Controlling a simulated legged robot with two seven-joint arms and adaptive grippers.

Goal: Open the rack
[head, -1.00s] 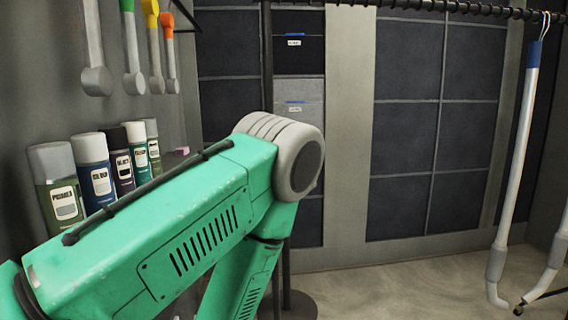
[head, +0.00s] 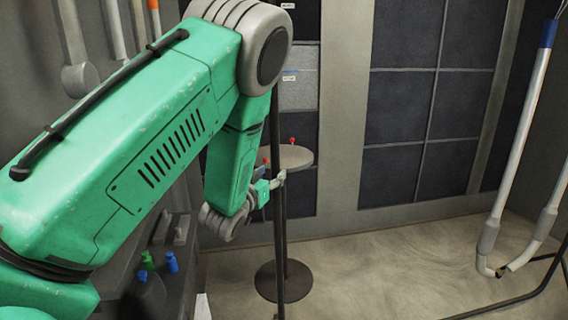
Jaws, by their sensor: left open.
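My green left arm crosses the left half of the head view and bends down in the middle. Its gripper (head: 279,181) is small and partly hidden, at the black upright pole (head: 279,230); it is open, and I cannot tell whether it touches the pole. The pole stands on a round dark base (head: 284,284). A round grey plate (head: 293,156) with red knobs sits just above the gripper. I cannot tell for certain which thing is the rack. My right gripper is not in view.
White tubes (head: 523,125), one with a blue top, hang at the right above a black floor bar (head: 520,297). Bottles with green and blue tops (head: 171,262) stand at the lower left. Tools hang at the upper left. The floor (head: 390,265) right of the pole is clear.

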